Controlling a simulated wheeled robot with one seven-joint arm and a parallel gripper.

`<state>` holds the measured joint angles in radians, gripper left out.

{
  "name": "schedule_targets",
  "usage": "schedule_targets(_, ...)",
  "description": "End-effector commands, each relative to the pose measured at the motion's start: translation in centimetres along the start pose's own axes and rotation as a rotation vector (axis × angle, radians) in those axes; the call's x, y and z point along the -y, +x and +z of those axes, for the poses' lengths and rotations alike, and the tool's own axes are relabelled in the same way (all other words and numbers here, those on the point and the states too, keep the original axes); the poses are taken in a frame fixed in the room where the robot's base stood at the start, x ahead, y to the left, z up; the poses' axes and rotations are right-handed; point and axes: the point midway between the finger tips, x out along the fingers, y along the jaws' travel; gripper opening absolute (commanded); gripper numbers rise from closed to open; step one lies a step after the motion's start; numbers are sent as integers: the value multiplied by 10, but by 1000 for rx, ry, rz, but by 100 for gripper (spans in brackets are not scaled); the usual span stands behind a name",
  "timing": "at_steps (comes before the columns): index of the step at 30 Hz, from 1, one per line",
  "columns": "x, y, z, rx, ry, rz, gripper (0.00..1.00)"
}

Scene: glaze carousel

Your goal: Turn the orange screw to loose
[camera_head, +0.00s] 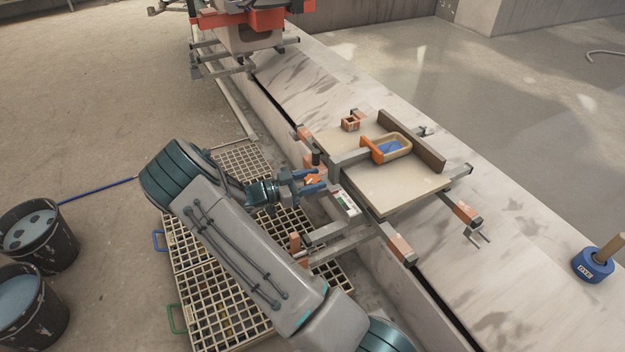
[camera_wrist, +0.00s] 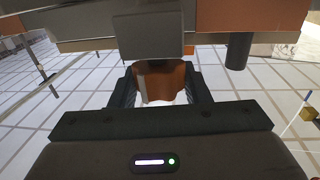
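The orange screw (camera_wrist: 162,82) shows as an orange knob between the two dark fingers of my gripper (camera_wrist: 161,88) in the wrist view. It sits at the end of a grey block (camera_wrist: 150,35) that hides its far side. The knob nearly fills the space between the fingers, but I cannot tell whether they touch it. In the head view my gripper (camera_head: 314,182) is at the near left side of the clamp frame (camera_head: 350,157), and orange (camera_head: 313,180) shows between its fingers. The screw's turn position cannot be read.
Floor gratings (camera_head: 190,245) lie below my arm. Two dark buckets (camera_head: 40,235) stand left. A blue weight (camera_head: 592,265) is at the right. The ledge beyond the board is clear.

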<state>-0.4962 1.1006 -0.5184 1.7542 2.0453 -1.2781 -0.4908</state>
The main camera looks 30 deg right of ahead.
Motion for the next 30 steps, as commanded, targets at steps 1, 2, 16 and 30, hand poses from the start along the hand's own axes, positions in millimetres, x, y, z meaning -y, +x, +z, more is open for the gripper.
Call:
schedule_targets(1, 0, 0, 0, 0, 0, -1, 20)
schedule_targets(2, 0, 0, 0, 0, 0, -3, 20)
schedule_targets(16, -1, -1, -2, 1, -6, -205, 20)
schedule_targets(30, -1, -1, 2, 1, -6, -554, 20)
